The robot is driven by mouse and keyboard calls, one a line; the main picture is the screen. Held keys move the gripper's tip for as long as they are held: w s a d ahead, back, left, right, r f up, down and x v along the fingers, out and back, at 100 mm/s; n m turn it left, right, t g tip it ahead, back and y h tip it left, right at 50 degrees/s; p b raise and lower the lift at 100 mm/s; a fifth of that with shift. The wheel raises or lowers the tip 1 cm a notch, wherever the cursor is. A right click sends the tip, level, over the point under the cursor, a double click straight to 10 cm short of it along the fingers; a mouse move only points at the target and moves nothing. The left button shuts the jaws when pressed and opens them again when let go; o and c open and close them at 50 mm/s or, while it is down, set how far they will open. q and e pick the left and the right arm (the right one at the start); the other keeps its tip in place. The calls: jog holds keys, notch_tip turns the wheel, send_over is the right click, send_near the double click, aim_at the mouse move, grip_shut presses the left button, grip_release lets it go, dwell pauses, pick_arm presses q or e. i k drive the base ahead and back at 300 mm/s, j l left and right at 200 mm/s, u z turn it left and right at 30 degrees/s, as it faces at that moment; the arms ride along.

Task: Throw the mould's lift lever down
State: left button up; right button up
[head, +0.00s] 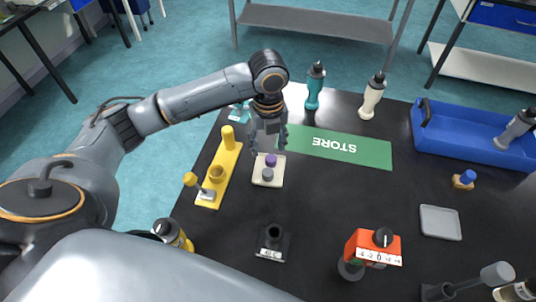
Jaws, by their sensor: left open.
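A long yellow fixture (222,165) lies left of centre on the black table, with an upright yellow post at its far end. At its near end a short stem with a yellow knob (190,180) tilts up to the left from a grey block. A pale block (262,181) with a purple knob (271,160) and a grey knob stands to its right. No label marks the mould's lift lever; the yellow-knobbed stem looks like a lever. My left gripper (268,150) points down, open, just above or behind the purple knob; contact cannot be told. My right gripper is not in view.
A green STORE mat (340,147) lies right of the gripper, with teal (315,86) and cream (372,97) bottles behind. A black socket block (272,243), an orange dial device (373,247), a grey tray (440,223) and a blue bin (460,133) stand around. The table's middle is clear.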

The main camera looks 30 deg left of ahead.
aim_at(190, 179)
jog(key=k+l, duration=0.2)
jog(key=k, duration=0.3)
jog(key=k+l, duration=0.2)
jog(key=k, duration=0.25)
jog(key=k+l, duration=0.15)
jog(key=k, duration=0.35)
